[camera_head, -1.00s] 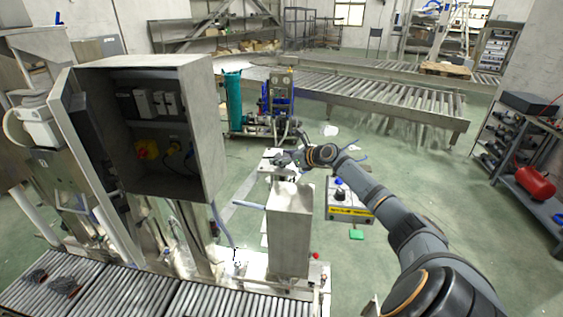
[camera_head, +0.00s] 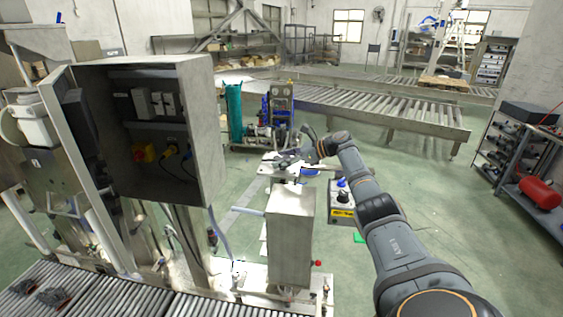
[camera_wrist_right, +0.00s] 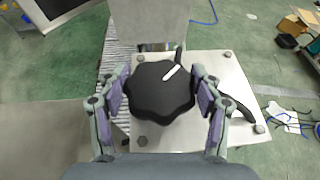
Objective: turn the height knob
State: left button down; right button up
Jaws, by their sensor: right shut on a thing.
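The height knob (camera_wrist_right: 158,98) is a black, lobed knob with a white pointer mark that points to the upper right in the right wrist view. My right gripper (camera_wrist_right: 163,88) has one finger on each side of it, and the purple pads are shut on its rim. In the head view my right gripper (camera_head: 287,160) is small, above a light plate beyond the grey upright box. The knob cannot be made out clearly there. My left gripper is not in view.
A pale metal plate (camera_wrist_right: 212,70) with corner bolts lies under the knob. A black lever (camera_wrist_right: 238,108) is right of the gripper. A grey box (camera_head: 290,235) stands nearer, with an open electrical cabinet (camera_head: 207,130) at left. A yellow-labelled control box (camera_head: 341,205) is on the right.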

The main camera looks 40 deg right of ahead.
jog(key=shift+d+r, duration=0.1)
jog(key=o, duration=1.2)
jog(key=shift+s, duration=0.2)
jog(key=shift+c, duration=0.2)
jog(key=shift+w, duration=0.1)
jog(key=v, duration=1.2)
jog(key=shift+d, duration=0.1)
